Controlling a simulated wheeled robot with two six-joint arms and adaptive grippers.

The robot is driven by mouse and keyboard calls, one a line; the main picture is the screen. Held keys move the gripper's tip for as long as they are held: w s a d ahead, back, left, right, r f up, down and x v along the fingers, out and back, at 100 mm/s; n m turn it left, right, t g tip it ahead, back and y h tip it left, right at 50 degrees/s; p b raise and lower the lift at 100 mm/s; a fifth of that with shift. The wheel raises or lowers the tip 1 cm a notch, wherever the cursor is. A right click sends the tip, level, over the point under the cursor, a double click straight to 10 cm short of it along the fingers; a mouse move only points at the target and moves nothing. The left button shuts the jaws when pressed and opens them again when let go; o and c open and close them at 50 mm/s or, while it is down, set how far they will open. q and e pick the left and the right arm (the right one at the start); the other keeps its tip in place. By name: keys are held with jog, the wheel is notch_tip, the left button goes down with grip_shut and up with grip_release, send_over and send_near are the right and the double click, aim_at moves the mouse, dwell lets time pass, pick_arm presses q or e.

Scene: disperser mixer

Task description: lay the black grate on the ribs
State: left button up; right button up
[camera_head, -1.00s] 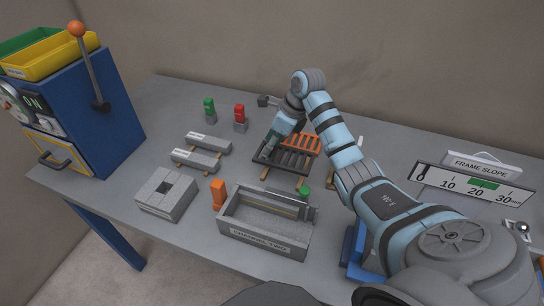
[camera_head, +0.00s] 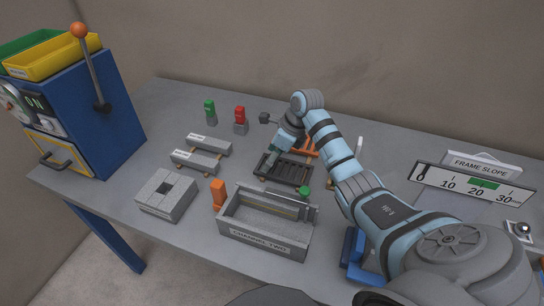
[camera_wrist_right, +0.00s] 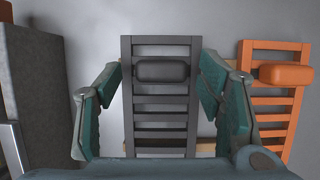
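The black grate (camera_head: 290,171) lies flat on the table near the middle, behind the grey channel. In the right wrist view it (camera_wrist_right: 160,126) is a slatted frame with a dark rounded handle (camera_wrist_right: 162,71) across it. My right gripper (camera_wrist_right: 160,75) is open above the grate, its fingers on either side of the handle with gaps to both. In the head view the right gripper (camera_head: 271,153) partly covers the grate. The stone channel (camera_head: 264,239) stands open-topped in front, with a lettered front face. I cannot clearly make out ribs inside it. My left gripper is not in view.
An orange grate (camera_wrist_right: 285,76) lies right of the black one. Stone bars (camera_head: 195,161), a square block (camera_head: 163,212), an orange piece (camera_head: 218,193) and green (camera_head: 209,106) and red (camera_head: 240,115) pieces stand left. A slope gauge (camera_head: 473,187) is at right.

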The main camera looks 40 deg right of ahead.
aim_at(286, 170)
jog(key=p+v, duration=0.1)
jog(key=v, duration=1.1)
jog(key=shift+r, duration=0.4)
jog(key=shift+a+f, duration=0.1)
